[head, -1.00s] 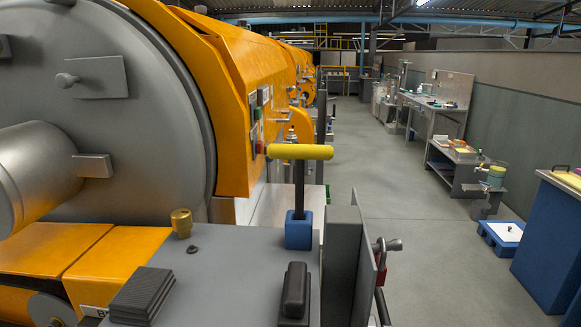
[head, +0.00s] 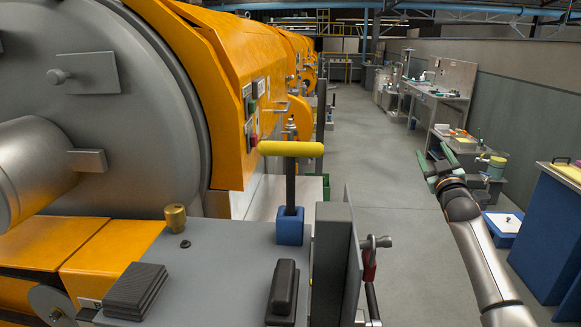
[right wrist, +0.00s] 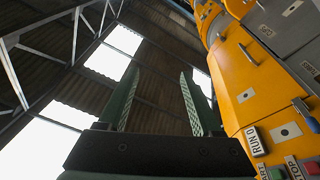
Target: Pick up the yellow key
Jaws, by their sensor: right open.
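The yellow key (head: 291,149) is a T shape with a yellow crossbar on a dark upright shaft. It stands upright in a blue block (head: 290,227) on the grey machine top. My right gripper (head: 436,158) is raised to the right of the key, over the aisle, well apart from it. It is open and empty, its two green fingers pointing up. The right wrist view shows the same spread fingers (right wrist: 159,78) against the roof, with no key between them. My left gripper is not in view.
A brass knob (head: 176,218), a stack of dark plates (head: 137,290) and a black handle (head: 283,288) are on the grey top (head: 220,262). The orange machine (head: 215,90) rises behind.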

